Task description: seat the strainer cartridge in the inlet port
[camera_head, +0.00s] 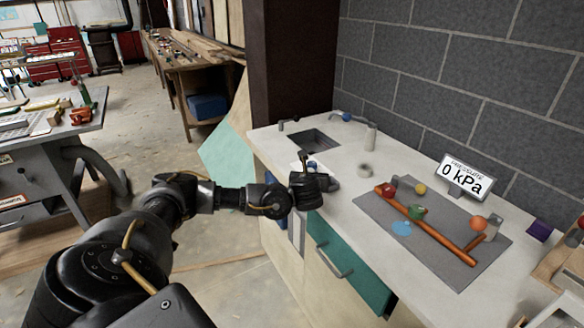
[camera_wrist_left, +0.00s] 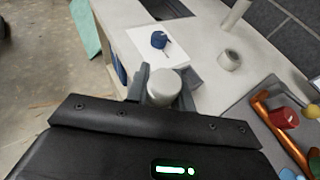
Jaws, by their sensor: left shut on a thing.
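My left gripper (camera_wrist_left: 160,84) is shut on a whitish-grey cylinder (camera_wrist_left: 164,82), which looks like the strainer cartridge. In the head view the gripper (camera_head: 326,184) is at the counter's front edge, and its own wrist mostly hides the cylinder. The pipe part and mat also show at the right of the left wrist view. The gripper is left of them, apart. I cannot tell which opening is the inlet port. My right gripper is out of view.
A pale ring (camera_head: 365,170) stands on the counter (camera_head: 345,212). A blue-topped item (camera_wrist_left: 158,40) is on a white sheet (camera_wrist_left: 133,45). A sink (camera_head: 314,140) is behind. The mat also holds yellow and orange balls, a green part and a blue puddle (camera_head: 401,228). A sign (camera_head: 465,178) reads 0 kPa.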

